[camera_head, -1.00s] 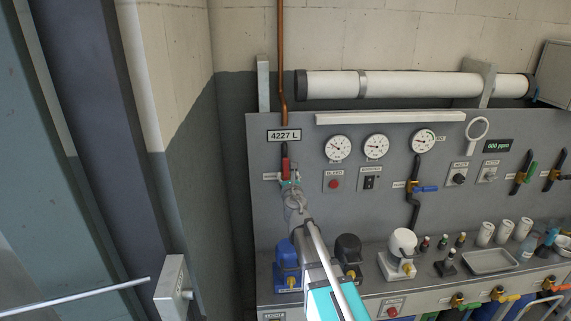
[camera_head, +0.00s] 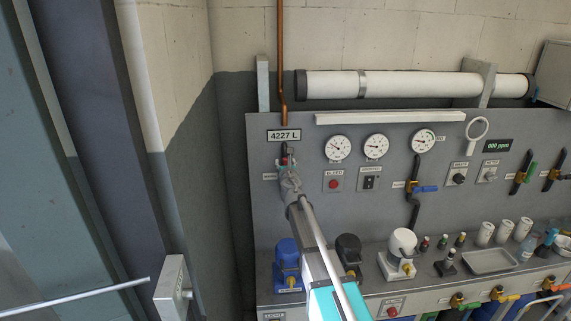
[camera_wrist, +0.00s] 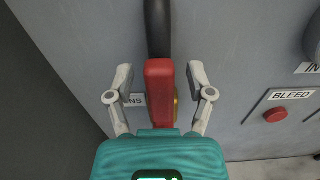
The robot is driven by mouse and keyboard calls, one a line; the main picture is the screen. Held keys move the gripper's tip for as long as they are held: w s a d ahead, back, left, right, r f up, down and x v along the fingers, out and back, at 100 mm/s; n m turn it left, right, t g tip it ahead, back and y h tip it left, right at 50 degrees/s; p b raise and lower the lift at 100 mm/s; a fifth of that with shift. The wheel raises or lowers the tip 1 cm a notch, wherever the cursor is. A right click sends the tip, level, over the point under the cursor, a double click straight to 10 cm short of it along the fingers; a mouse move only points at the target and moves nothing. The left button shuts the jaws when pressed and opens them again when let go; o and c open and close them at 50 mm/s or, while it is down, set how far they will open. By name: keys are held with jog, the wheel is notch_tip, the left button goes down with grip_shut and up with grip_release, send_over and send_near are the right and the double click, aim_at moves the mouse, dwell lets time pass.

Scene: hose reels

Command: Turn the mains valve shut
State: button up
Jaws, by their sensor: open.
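The mains valve's red lever (camera_wrist: 159,85) stands upright in the wrist view, in line with a dark pipe above it. A bit of brass (camera_wrist: 176,108) shows at its right side. My gripper (camera_wrist: 157,83) is open, with one finger on each side of the red lever and a gap at both sides. In the head view my gripper (camera_head: 287,165) covers most of the valve. Only a small piece of the red lever (camera_head: 284,160) shows there, below the 4227 L sign (camera_head: 284,135). A label ending in NS (camera_wrist: 134,99) is partly hidden behind the left finger.
A red BLEED button (camera_wrist: 275,115) is on the panel to the right; it also shows in the head view (camera_head: 334,183). Dial gauges (camera_head: 338,147) are above it. Blue (camera_head: 288,257) and black (camera_head: 349,250) units stand on the bench below my arm.

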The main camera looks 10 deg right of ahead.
grip_shut()
jog(key=shift+d, duration=0.2)
dwell(0.3)
